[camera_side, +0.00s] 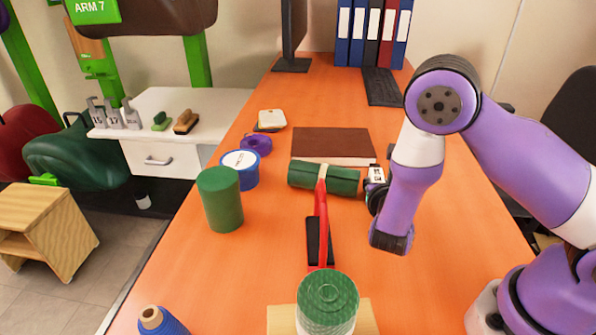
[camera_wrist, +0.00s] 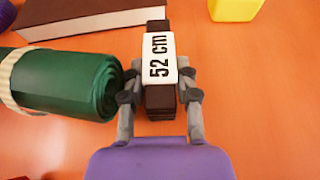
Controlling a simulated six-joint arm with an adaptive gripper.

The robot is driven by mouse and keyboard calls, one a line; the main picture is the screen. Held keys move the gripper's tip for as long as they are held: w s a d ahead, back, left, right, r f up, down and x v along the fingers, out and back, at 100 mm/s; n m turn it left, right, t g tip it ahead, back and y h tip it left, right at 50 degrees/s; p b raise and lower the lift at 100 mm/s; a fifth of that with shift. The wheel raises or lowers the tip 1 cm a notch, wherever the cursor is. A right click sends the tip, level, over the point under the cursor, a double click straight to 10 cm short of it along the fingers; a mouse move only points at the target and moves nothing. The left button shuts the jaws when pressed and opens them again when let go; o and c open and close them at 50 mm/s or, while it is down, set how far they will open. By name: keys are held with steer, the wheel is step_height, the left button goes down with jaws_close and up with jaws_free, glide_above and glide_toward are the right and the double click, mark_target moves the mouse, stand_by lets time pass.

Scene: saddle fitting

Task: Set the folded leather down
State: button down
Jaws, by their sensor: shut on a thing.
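The folded leather (camera_wrist: 160,100) is a dark brown stacked strip with a white "52 cm" label. In the wrist view it sits between the fingers of my gripper (camera_wrist: 161,88), which is shut on it. In the side view its label (camera_side: 376,174) shows at my gripper (camera_side: 375,187), just right of the green roll. The leather is low near the orange table (camera_side: 440,270); I cannot tell whether it touches the top. My fingers partly hide it in the side view.
The green roll (camera_side: 300,175) with a cream band lies close left, also in the wrist view (camera_wrist: 70,82). A brown book (camera_side: 333,145) lies behind. The table's front right is clear.

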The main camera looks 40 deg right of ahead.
mark_target(378, 169)
steer(key=shift+r, duration=0.1)
steer(key=shift+r, duration=0.55)
steer(key=r, duration=0.1)
steer(key=a+r, duration=0.1)
steer(key=r, duration=0.1)
steer(key=shift+s+r, duration=0.1)
steer(key=shift+r, duration=0.1)
steer(key=s+a+r, duration=0.3)
steer(key=a+r, duration=0.4)
steer(key=a, duration=0.3)
step_height(378, 169, up, 16)
steer(key=w+d+n+t+y, duration=0.2)
steer(key=n+t+y, duration=0.1)
steer(key=n+y, duration=0.2)
steer(key=shift+d+n+y, duration=0.25)
steer(key=shift+n+y, duration=0.05)
steer(key=shift+w, duration=0.1)
